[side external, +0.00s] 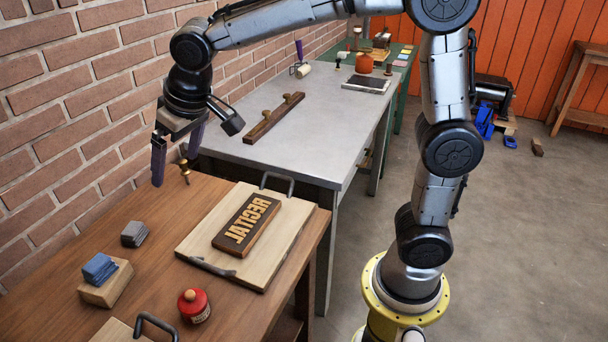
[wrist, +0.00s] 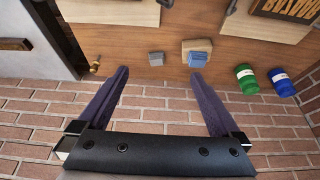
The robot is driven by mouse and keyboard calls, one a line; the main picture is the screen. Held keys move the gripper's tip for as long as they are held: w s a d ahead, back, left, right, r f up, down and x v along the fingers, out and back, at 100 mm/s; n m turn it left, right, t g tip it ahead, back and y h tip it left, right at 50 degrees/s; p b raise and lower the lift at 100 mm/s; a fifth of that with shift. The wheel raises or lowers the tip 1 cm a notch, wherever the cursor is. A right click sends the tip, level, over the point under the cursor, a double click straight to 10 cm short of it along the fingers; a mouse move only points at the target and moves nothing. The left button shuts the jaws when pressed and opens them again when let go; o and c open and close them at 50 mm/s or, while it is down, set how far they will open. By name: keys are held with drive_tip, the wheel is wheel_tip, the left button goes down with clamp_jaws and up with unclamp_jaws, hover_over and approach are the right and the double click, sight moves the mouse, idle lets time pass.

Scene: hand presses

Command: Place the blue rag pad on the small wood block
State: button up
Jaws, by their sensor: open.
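The blue rag pad (side external: 99,268) rests on top of the small wood block (side external: 106,288), near the left edge of the brown wooden table. The wrist view also shows the blue pad (wrist: 198,60) over one edge of the block (wrist: 197,45). A grey pad (side external: 134,234) lies on the table behind them, apart from the block. My gripper (side external: 174,168) is open and empty, up and behind the pads near the brick wall. In the wrist view its fingers are wide apart, with the grey pad (wrist: 157,59) beyond the tips.
A board with handles (side external: 262,254) carries a dark letter block (side external: 246,223). A red jar (side external: 194,306) stands at the front. A brass-knobbed tool (side external: 184,170) stands close to my gripper. Green (wrist: 247,79) and blue (wrist: 281,82) cans stand by the wall.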

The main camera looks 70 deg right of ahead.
drive_tip(key=s+d+f, duration=0.1)
drive_tip(key=s+d, duration=0.3)
drive_tip(key=s, duration=0.8)
drive_tip(key=s+d+f, duration=0.1)
drive_tip(key=s+d, duration=0.4)
drive_tip(key=s, duration=0.8)
drive_tip(key=shift+s+d+f+t, duration=0.2)
drive_tip(key=shift+f+t, duration=0.1)
drive_tip(key=shift+t, duration=0.1)
